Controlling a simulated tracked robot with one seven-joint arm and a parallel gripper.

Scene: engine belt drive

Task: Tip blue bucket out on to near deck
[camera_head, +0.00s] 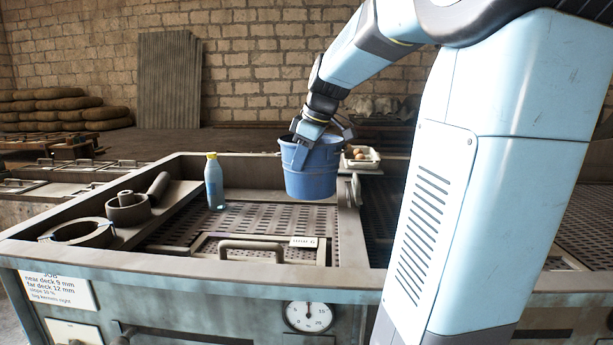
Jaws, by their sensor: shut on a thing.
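A blue bucket (311,175) hangs upright from my gripper (318,140), above the right part of the near perforated deck (260,222). My gripper is shut on the bucket at its rim. The bucket's inside is hidden from this camera, so I cannot tell what it holds. The deck below shows dark slots and a framed panel with a handle (252,246) at its front.
A blue bottle with a yellow cap (214,184) stands on the deck's left. A tray with round brown things (361,157) sits behind the bucket. A raised rim (200,266) borders the front. My arm hides the right side.

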